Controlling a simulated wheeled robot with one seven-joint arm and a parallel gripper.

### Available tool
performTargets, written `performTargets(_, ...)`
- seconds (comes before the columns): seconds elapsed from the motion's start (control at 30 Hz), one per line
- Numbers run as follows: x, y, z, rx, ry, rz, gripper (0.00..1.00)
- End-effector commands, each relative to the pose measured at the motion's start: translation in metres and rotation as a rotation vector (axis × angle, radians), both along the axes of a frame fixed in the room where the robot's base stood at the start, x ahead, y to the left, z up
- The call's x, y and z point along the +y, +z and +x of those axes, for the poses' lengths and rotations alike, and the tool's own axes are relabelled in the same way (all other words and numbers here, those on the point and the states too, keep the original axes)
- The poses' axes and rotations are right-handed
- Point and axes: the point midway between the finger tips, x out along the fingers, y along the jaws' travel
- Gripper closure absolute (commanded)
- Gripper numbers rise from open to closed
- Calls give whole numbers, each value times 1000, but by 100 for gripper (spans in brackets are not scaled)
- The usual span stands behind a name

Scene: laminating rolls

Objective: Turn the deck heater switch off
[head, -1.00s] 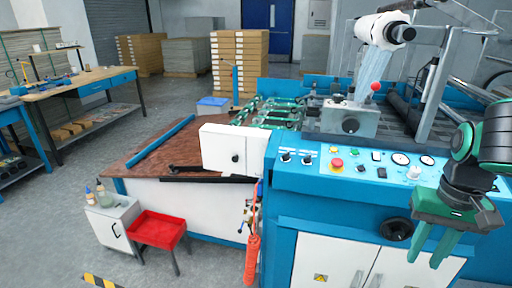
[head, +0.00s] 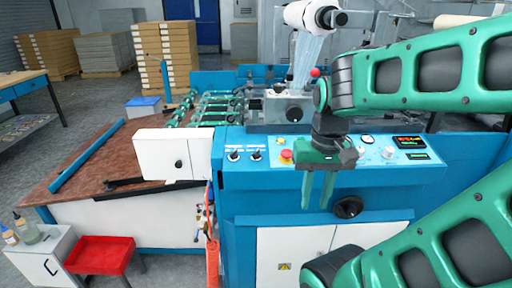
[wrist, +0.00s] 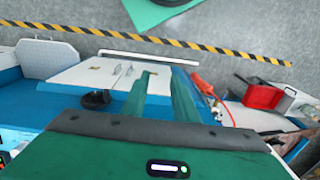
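The blue control panel (head: 270,178) of the laminating machine carries two black rotary switches side by side at its left end, a left one (head: 233,155) and a right one (head: 256,155). Their labels are too small to read, so I cannot tell which is the deck heater switch. My gripper (head: 317,206) hangs fingers down in front of the panel, right of both switches and apart from them. Its two green fingers are apart with nothing between them. They also show in the wrist view (wrist: 163,72), over the machine's front. My gripper and arm hide part of the panel.
A red emergency button (head: 286,156) is left of my gripper, and a black handwheel (head: 348,207) is on the machine's front. A white box (head: 165,155) stands left of the panel.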

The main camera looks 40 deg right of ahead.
Motion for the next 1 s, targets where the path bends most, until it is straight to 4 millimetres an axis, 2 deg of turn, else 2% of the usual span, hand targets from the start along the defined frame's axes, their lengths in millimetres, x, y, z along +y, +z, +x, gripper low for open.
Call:
performTargets(0.17, -7, 38, 75, -24, -135, 13, 73)
performTargets(0.3, -17, 70, 147, -48, -274, 30, 73)
performTargets(0.4, -23, 86, 191, -58, -361, 42, 73)
performTargets(0.5, -27, 97, 225, -65, -428, 52, 73)
performTargets(0.6, -30, 104, 247, -69, -474, 58, 73)
performTargets(0.77, -31, 105, 261, -71, -506, 63, 73)
performTargets(0.87, -31, 96, 262, -69, -510, 64, 73)
performTargets(1.0, -31, 75, 263, -68, -510, 64, 73)
